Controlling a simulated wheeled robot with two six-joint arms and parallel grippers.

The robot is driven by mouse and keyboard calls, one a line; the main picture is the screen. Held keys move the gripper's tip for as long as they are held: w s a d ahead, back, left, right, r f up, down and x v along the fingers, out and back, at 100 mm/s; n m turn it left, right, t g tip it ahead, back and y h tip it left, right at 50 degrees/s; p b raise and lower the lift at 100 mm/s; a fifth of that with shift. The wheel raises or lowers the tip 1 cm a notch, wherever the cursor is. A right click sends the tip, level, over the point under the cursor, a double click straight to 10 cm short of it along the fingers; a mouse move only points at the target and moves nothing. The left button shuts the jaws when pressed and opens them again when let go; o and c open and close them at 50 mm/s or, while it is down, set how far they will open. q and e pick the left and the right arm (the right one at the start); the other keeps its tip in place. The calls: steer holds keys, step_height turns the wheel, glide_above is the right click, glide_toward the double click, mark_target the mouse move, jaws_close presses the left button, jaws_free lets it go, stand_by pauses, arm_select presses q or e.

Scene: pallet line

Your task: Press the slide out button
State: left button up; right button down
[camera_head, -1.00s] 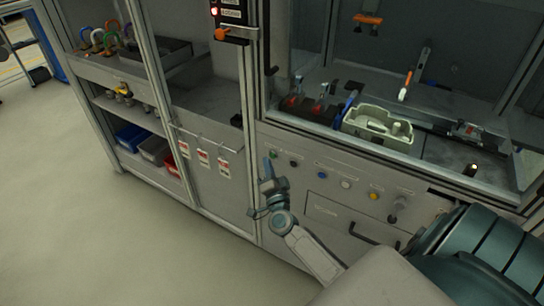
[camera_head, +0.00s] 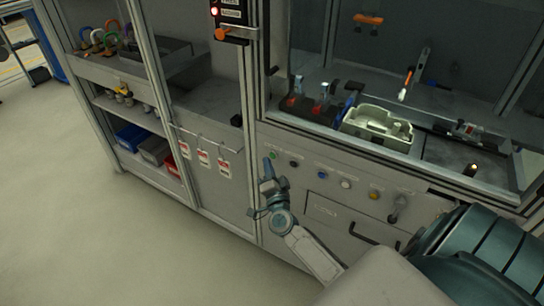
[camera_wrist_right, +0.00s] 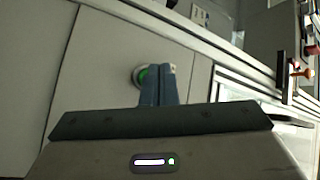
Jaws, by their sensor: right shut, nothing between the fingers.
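A row of small round controls runs along the grey front panel (camera_head: 330,205) of the machine. From left to right they are a green button (camera_head: 274,155), a black one (camera_head: 294,162), a blue one (camera_head: 322,174), a white one (camera_head: 346,184) and a yellow one (camera_head: 374,194). Their labels are too small to read. My right gripper (camera_head: 267,166) is shut and empty, close to the green button. In the right wrist view my fingertips (camera_wrist_right: 158,70) partly cover the green button (camera_wrist_right: 140,76); contact cannot be told. My left gripper is out of view.
A pale tray-like part (camera_head: 378,128) lies inside the glazed enclosure. Red-and-white tags (camera_head: 203,157) hang at left. Open floor (camera_head: 90,240) lies at lower left.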

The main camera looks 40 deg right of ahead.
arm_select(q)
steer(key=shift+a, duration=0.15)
arm_select(e)
steer(key=shift+d, duration=0.1)
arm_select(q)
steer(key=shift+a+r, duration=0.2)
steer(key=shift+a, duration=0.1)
arm_select(e)
steer(key=shift+w+d, duration=0.2)
steer(key=shift+d, duration=0.15)
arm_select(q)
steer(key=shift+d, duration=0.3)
